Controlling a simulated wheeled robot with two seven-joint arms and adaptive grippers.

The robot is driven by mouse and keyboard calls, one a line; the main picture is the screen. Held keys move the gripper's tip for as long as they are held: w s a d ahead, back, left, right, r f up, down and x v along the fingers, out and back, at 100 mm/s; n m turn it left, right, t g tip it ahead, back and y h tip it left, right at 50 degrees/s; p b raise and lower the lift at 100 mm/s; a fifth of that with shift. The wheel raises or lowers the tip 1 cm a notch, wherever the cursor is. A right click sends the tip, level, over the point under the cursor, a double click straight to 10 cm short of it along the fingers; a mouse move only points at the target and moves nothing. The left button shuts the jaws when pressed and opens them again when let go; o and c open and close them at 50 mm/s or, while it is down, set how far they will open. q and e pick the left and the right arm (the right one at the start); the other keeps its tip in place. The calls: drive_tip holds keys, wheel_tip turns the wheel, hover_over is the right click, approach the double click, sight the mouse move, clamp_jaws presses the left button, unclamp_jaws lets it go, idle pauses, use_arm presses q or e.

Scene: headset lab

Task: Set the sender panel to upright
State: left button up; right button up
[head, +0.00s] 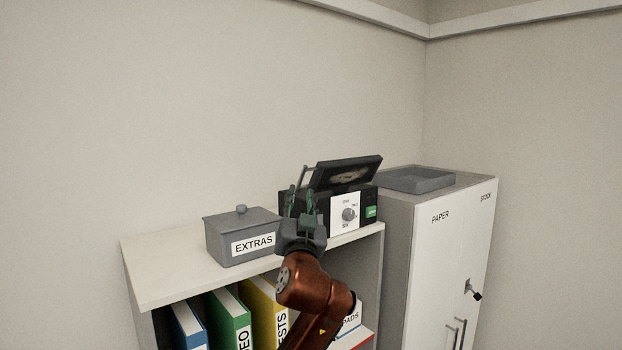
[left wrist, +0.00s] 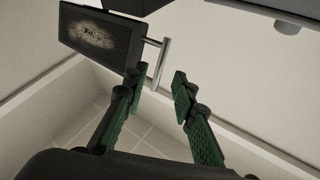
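The sender (head: 318,207) is a black box with a dial and a green label, standing on the shelf top. Its dark panel (head: 347,172) is tilted up above the box, with a pale smudged picture on its face. The panel shows in the left wrist view (left wrist: 95,35) with a grey bar handle (left wrist: 161,62) on its side. My left gripper (head: 297,198) is at the panel's left side, in front of the box. Its green-padded fingers are apart in the left wrist view (left wrist: 158,83). The handle appears between or just beyond the fingertips; contact cannot be told. My right gripper is out of view.
A grey lidded box marked EXTRAS (head: 238,238) stands left of my left gripper on the shelf (head: 165,262). Coloured binders (head: 231,318) stand below. A cabinet (head: 450,235) with a grey tray (head: 414,180) on top is at the right.

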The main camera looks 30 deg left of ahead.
sight(301, 181)
use_arm(q)
drive_tip(key=p+x, duration=0.1)
drive_tip(key=x, duration=0.1)
drive_tip(key=p+x, duration=0.1)
drive_tip(key=x, duration=0.1)
drive_tip(key=p+x, duration=0.1)
drive_tip(key=x, duration=0.1)
drive_tip(key=shift+w+a+r+p, duration=0.1)
drive_tip(key=shift+w+r+p, duration=0.1)
drive_tip(key=shift+r+p, duration=0.25)
drive_tip(key=shift+w+a, duration=0.1)
drive_tip(key=shift+w, duration=0.25)
drive_tip(key=shift+a, duration=0.2)
clamp_jaws()
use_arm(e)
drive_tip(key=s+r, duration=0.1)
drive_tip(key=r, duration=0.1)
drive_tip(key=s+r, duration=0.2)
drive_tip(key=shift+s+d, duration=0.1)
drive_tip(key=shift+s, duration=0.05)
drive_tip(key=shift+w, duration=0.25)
